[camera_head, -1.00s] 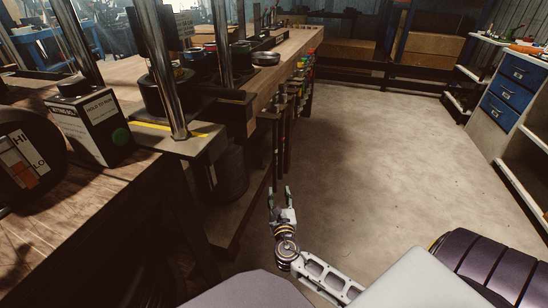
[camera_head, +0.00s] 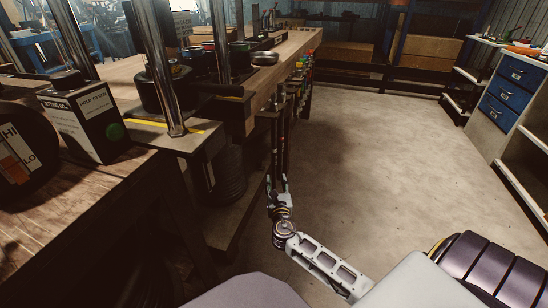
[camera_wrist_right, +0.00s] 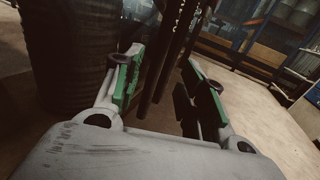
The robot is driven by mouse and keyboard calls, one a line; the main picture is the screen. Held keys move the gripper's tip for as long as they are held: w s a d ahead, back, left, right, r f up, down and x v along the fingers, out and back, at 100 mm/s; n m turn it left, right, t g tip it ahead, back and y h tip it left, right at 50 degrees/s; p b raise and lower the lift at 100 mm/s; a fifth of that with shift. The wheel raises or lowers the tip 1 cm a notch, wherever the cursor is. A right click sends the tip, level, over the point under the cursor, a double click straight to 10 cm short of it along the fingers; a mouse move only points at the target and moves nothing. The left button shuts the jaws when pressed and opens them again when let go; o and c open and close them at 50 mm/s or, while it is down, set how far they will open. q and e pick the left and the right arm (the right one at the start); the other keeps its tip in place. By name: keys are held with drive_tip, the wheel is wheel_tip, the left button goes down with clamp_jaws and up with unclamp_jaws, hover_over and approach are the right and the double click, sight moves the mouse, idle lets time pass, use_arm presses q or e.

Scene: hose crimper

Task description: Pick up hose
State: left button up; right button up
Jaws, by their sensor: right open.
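Several dark hoses (camera_head: 284,130) hang in a row from the side of the wooden workbench, with coloured ends at the top. In the right wrist view, dark hanging hoses (camera_wrist_right: 163,65) reach down between the two green-padded fingers. My right gripper (camera_head: 279,182) is open at the lower ends of the nearest hoses; it also shows in the right wrist view (camera_wrist_right: 165,85). Its fingers stand on either side of the hoses, and I cannot tell whether they touch. My left gripper is not in view.
The workbench (camera_head: 293,47) runs along the left. A press with chrome columns (camera_head: 166,80) and a control box with a green button (camera_head: 85,122) stand on it. A dark ribbed coil (camera_head: 229,175) is below. The floor (camera_head: 390,160) to the right is clear, with blue drawers (camera_head: 508,90) beyond.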

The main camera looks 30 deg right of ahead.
sight(274, 175)
drive_tip(key=shift+x, duration=0.85)
drive_tip(key=shift+w+b, duration=0.15)
drive_tip(key=shift+b, duration=0.15)
drive_tip(key=shift+w+d+f+b, duration=0.15)
drive_tip(key=shift+w+b, duration=0.15)
drive_tip(key=shift+w, duration=0.05)
drive_tip(key=shift+w+d+f+b, duration=0.15)
drive_tip(key=shift+w+b, duration=0.1)
drive_tip(key=shift+w, duration=0.1)
drive_tip(key=shift+w+d+f+b, duration=0.2)
drive_tip(key=shift+w+b, duration=0.15)
drive_tip(key=shift+w, duration=0.2)
drive_tip(key=shift+b+x, duration=0.4)
drive_tip(key=shift+x, duration=0.65)
drive_tip(key=shift+d+r, duration=0.1)
